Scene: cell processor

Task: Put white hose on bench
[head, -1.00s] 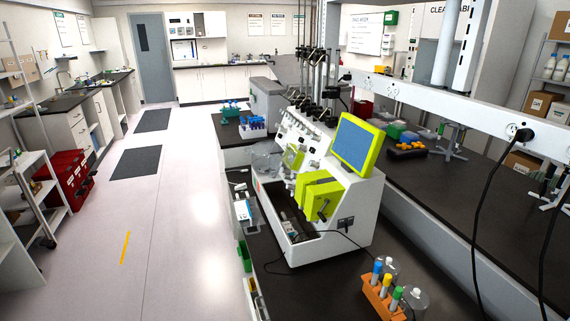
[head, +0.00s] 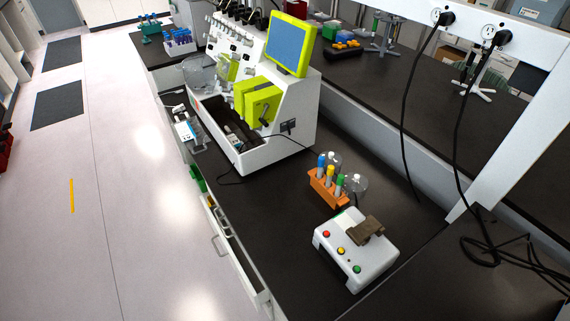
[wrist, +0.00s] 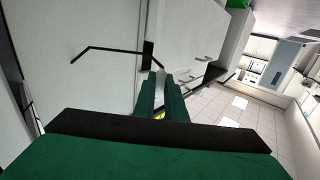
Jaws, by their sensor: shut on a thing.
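My gripper (wrist: 158,88) shows in the wrist view only, with green fingers on a dark body. Its fingers are shut on a narrow whitish piece (wrist: 159,84), which looks like the white hose. Most of it is hidden between the fingers, so its full shape cannot be told. White cabinet fronts are beyond the fingertips. The black bench top (head: 250,207) shows in the head view, running from the centre to the lower right. No hose can be made out lying on it.
A white cell processor (head: 278,150) with lime-green parts stands on the bench. Nearer are an orange tube rack (head: 322,193) with clear bottles behind it, and a white button box (head: 342,268). Bare bench lies left of these. Open floor (head: 130,220) is at left.

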